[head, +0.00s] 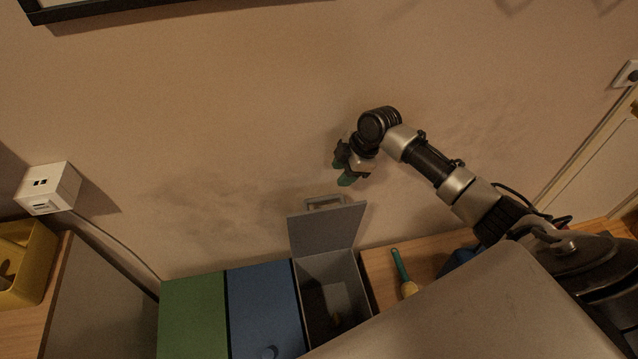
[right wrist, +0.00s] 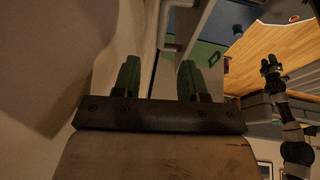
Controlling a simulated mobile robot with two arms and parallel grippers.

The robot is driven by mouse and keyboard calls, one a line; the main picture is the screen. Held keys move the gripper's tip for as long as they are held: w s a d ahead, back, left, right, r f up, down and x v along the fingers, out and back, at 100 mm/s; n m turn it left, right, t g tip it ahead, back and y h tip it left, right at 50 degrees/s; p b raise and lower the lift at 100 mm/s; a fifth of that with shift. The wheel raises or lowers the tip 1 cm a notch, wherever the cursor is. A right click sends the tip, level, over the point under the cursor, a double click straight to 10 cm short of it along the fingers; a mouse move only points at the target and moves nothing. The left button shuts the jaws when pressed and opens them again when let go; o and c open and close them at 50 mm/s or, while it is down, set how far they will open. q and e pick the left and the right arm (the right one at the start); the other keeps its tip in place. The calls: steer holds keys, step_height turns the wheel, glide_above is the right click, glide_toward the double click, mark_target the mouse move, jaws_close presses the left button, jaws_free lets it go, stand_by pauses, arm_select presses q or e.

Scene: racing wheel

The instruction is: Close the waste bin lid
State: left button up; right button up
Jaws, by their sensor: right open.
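The grey waste bin (head: 362,281) stands at the right end of a row of bins, and its inside shows. Its grey lid (head: 327,232) stands up, open, at the back near the wall, with a loop handle (head: 325,202) on its upper edge. My right gripper (head: 343,170) is open and empty, above and slightly right of the handle, apart from it. Its green fingers also show spread in the right wrist view (right wrist: 158,66). My left gripper is outside the head view; a small dark gripper (right wrist: 270,65) at the right wrist view's right side appears to be it, its jaws unclear.
A green bin (head: 192,312) and a blue bin (head: 262,305) with shut lids stand left of the grey one. A green-handled brush (head: 401,268) lies on the wooden surface to the right. The wall is close behind; a white socket box (head: 48,188) hangs at left.

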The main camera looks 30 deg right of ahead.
mark_target(324, 197)
steer(key=x, duration=0.3)
steer(key=p+x, duration=0.1)
steer(key=x, duration=0.6)
steer(key=shift+s+a+f, duration=0.1)
steer(key=shift+s, duration=0.2)
jaws_close()
